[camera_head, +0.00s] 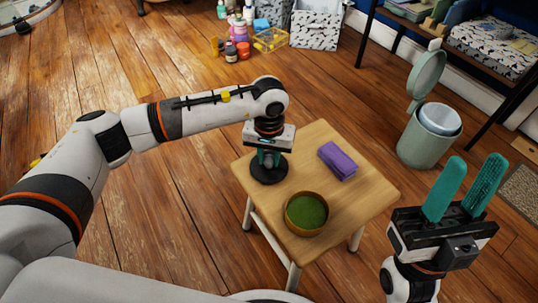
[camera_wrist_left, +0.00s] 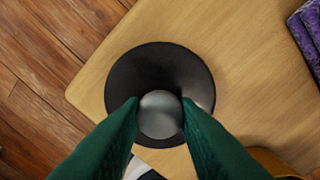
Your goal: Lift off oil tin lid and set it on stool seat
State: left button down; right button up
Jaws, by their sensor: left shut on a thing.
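The lid (camera_head: 269,171) is a black disc with a grey ball knob. In the left wrist view the lid (camera_wrist_left: 158,62) shows from above, over the wooden stool seat (camera_head: 350,205). My left gripper (camera_head: 268,157) points down and is shut on the knob, with one green finger on each side of it. The lid is at or very close to the seat near its left corner; I cannot tell whether it touches. A round brown-rimmed container (camera_head: 290,222) with a green inside stands open on the seat, perhaps the oil tin. My right gripper (camera_head: 473,185) is open and empty, right of the stool.
A purple block-like item (camera_head: 338,160) lies on the seat behind the round container. A pale green bin (camera_head: 424,146) with its lid up stands right of the stool. Bottles, a yellow basket (camera_head: 271,40) and a patterned box (camera_head: 316,28) are on the floor behind.

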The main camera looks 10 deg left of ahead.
pick_arm(q)
jog(key=shift+f, duration=0.1)
dwell(0.3)
jog(key=c, duration=1)
grip_release()
jog(key=shift+c, duration=0.2)
